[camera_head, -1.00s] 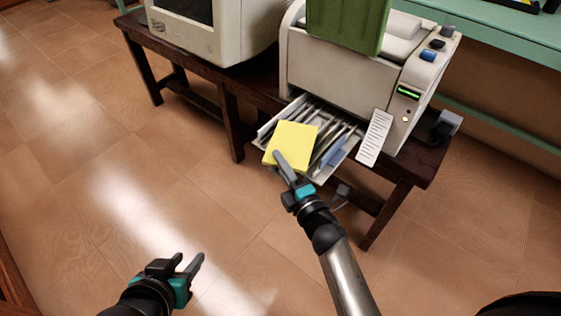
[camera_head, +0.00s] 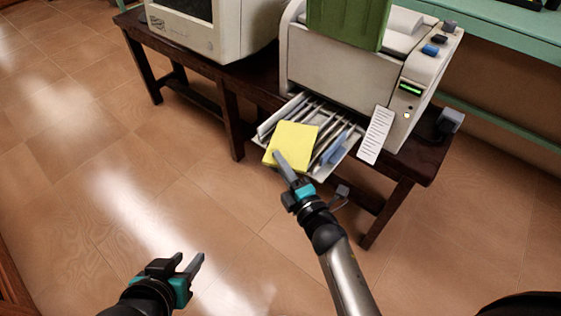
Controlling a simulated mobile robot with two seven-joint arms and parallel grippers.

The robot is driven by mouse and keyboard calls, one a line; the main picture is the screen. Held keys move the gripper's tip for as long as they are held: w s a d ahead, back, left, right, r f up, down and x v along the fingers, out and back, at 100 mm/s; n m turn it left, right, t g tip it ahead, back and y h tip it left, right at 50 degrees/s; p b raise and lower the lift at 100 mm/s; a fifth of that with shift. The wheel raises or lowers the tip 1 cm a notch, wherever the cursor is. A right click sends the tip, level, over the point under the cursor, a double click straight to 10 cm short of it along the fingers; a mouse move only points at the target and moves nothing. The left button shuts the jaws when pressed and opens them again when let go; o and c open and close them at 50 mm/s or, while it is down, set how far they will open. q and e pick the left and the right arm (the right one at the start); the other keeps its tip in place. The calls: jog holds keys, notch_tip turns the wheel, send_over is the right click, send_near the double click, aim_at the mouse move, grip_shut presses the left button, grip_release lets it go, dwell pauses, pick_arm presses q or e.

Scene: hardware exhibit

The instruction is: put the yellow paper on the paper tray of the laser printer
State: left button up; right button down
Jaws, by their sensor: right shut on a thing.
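The yellow paper (camera_head: 293,141) is a flat stack at the left part of the printer's pulled-out paper tray (camera_head: 268,127). I cannot tell whether it touches the tray or is held just above it. My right gripper (camera_head: 280,158) is shut on the front edge of the yellow paper. The laser printer (camera_head: 340,75) is a pale box on a dark wooden table, with the tray sticking out of its front. My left gripper (camera_head: 190,264) is open and empty, low over the floor at the lower left, far from the paper.
A green box (camera_head: 346,22) stands on top of the printer. An old monitor (camera_head: 215,30) is on the table (camera_head: 228,88) to the left. A white label card (camera_head: 375,136) leans at the printer's front. The tiled floor (camera_head: 110,170) at left is clear.

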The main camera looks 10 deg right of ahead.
jog(key=c, duration=0.8)
grip_release()
jog(key=p+v, duration=0.4)
jog(key=v, duration=1.1)
